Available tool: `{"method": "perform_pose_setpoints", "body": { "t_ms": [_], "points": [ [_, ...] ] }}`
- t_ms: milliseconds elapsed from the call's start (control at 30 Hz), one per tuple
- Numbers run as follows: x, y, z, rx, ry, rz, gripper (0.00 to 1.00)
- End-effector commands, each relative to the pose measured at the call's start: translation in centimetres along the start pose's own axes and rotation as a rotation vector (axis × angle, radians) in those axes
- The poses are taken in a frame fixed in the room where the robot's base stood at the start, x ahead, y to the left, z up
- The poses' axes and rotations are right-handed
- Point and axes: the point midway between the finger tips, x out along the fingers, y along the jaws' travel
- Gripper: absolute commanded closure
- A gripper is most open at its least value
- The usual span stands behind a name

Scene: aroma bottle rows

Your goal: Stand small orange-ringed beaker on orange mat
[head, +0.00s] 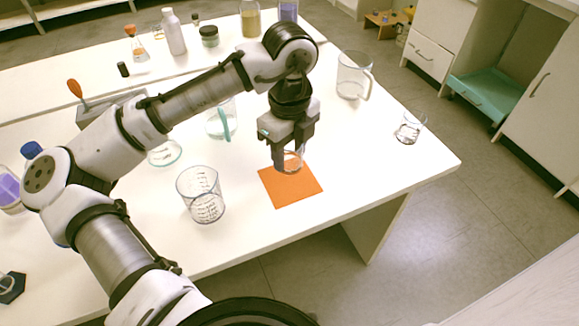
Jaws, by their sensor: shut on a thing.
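The orange mat (294,192) lies flat on the white table near its front edge. My gripper (290,155) points down over the back part of the mat. It is shut on a small clear beaker (291,163), with one finger on each side. The beaker looks upright. An orange band shows low on it, though the mat behind makes the ring hard to tell. Whether its base touches the mat cannot be told. The fingers hide part of the beaker.
A larger marked beaker (202,196) stands left of the mat. A small beaker (410,127) stands at right, and a clear pitcher (353,76) behind it. Another clear vessel with a teal stripe (221,121) stands behind my gripper. Bottles and jars line the back. The table right of the mat is clear.

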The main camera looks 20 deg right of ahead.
Motion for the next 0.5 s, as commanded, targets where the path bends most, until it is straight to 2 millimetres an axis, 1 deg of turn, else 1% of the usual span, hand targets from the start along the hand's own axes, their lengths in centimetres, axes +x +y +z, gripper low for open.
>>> {"method": "perform_pose_setpoints", "body": {
  "t_ms": [167, 300, 400, 500],
  "points": [
    [1.3, 0.0, 0.0, -0.001, 0.000, 0.001, 0.79],
    [3.5, 0.0, 0.0, -0.001, 0.001, 0.002, 0.79],
    [4.6, 0.0, 0.0, -0.001, 0.000, 0.001, 0.79],
    [4.9, 0.0, 0.0, -0.001, 0.000, -0.001, 0.79]
  ]
}}
